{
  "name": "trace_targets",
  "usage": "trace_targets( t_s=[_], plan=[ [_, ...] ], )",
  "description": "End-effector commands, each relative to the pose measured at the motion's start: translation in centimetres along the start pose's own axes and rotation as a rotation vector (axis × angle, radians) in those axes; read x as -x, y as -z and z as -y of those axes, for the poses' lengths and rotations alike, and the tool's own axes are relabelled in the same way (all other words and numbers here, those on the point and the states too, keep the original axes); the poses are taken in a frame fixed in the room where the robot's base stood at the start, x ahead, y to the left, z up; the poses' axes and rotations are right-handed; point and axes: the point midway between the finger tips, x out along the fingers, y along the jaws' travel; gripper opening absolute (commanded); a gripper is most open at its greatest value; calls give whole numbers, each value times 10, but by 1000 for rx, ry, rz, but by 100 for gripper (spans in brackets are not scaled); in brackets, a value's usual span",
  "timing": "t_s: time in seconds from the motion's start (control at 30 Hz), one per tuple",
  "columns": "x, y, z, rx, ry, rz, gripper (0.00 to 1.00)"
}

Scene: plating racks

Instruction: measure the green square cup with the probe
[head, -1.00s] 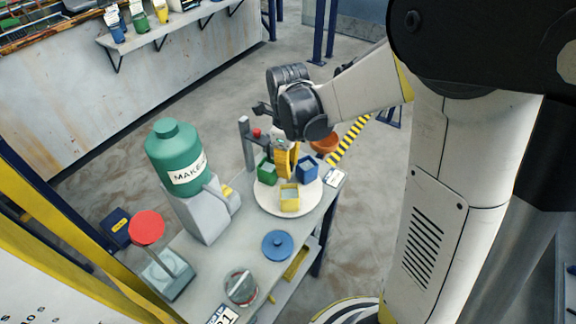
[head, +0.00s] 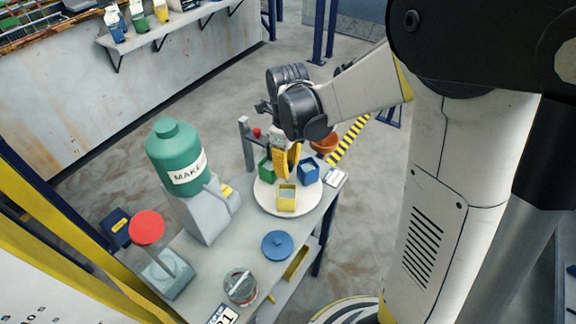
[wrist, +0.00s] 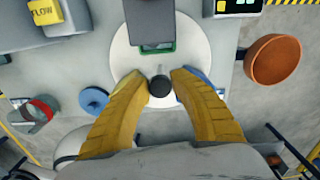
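The green square cup (head: 266,169) stands on the left back of a round white turntable (head: 265,200). In the wrist view the green cup (wrist: 157,49) is mostly hidden under a grey block (wrist: 150,22), the head of a post (head: 247,147); whether this carries the probe I cannot tell. My gripper (head: 287,175) points down over the turntable's middle. In the wrist view my yellow fingertips (wrist: 160,80) close on both sides of a dark round knob (wrist: 159,87) with a thin stem. A yellow cup (head: 286,200) and a blue cup (head: 309,171) share the turntable.
A green tank (head: 176,155) stands left of the turntable. The floor behind the bench is clear.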

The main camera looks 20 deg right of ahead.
Motion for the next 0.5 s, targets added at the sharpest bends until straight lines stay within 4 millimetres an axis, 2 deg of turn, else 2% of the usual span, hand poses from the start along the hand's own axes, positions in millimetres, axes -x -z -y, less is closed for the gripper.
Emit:
trace_targets(
  t_s=[0.07, 0.37, 0.5],
  plan=[
    [0, 0, 0, 0, 0, 0, 47],
    [1, 0, 0, 0, 1, 0, 47],
    [15, 0, 0, 0, 1, 0, 47]
  ],
)
